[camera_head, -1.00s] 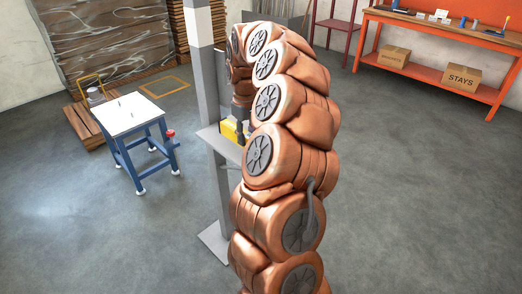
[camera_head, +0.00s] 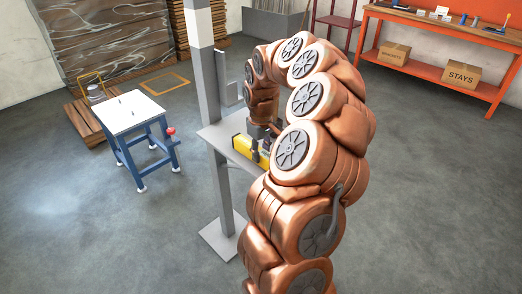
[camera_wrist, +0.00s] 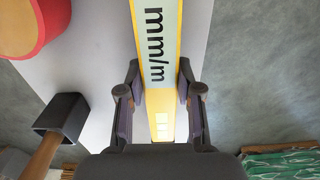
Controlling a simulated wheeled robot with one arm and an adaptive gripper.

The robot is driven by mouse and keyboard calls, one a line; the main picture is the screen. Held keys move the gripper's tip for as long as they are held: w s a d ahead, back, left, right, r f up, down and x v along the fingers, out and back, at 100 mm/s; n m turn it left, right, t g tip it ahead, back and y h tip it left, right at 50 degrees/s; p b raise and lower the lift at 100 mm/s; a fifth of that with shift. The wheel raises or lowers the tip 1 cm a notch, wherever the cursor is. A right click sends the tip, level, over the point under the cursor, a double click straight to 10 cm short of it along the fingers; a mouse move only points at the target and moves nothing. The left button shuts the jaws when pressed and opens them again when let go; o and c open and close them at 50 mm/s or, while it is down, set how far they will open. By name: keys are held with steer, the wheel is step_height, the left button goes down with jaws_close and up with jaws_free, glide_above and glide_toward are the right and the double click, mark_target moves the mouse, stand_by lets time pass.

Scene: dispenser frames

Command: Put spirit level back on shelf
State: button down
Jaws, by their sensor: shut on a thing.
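The spirit level (camera_wrist: 155,70) is a yellow bar with a pale "mm/m" label. In the wrist view my gripper (camera_wrist: 158,90) has its dark fingers on both sides of it, shut on it. In the head view the yellow level (camera_head: 249,151) shows at the grey shelf (camera_head: 219,134) on the post, partly covered by my arm and gripper (camera_head: 261,143). In the wrist view the pale shelf surface (camera_wrist: 95,40) lies below the level. I cannot tell whether the level touches it.
In the wrist view a dark mallet head (camera_wrist: 62,115) with a wooden handle and a red-rimmed round thing (camera_wrist: 40,25) are to the left. A blue stool-like table (camera_head: 133,115) stands left of the post (camera_head: 222,190). An orange workbench (camera_head: 440,70) is far right.

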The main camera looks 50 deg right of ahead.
mark_target(261, 151)
steer(key=c, duration=0.8)
jaws_free()
steer(key=shift+f, duration=0.1)
steer(key=shift+o, duration=0.2)
step_height(261, 151, up, 12)
steer(key=b, duration=0.2)
steer(key=a+r+n, duration=0.2)
steer(key=a, duration=1)
steer(key=s+a, duration=0.5)
steer(key=a, duration=0.6)
steer(key=s+a+f+m+g, duration=0.1)
steer(key=s+a+f, duration=0.3)
steer(key=s, duration=0.5)
steer(key=s+a+f, duration=0.5)
steer(key=s, duration=0.4)
steer(key=shift+s+a+f+m+g, duration=0.2)
steer(key=shift+s+f+m+g, duration=0.05)
steer(key=shift+s+m+g, duration=0.15)
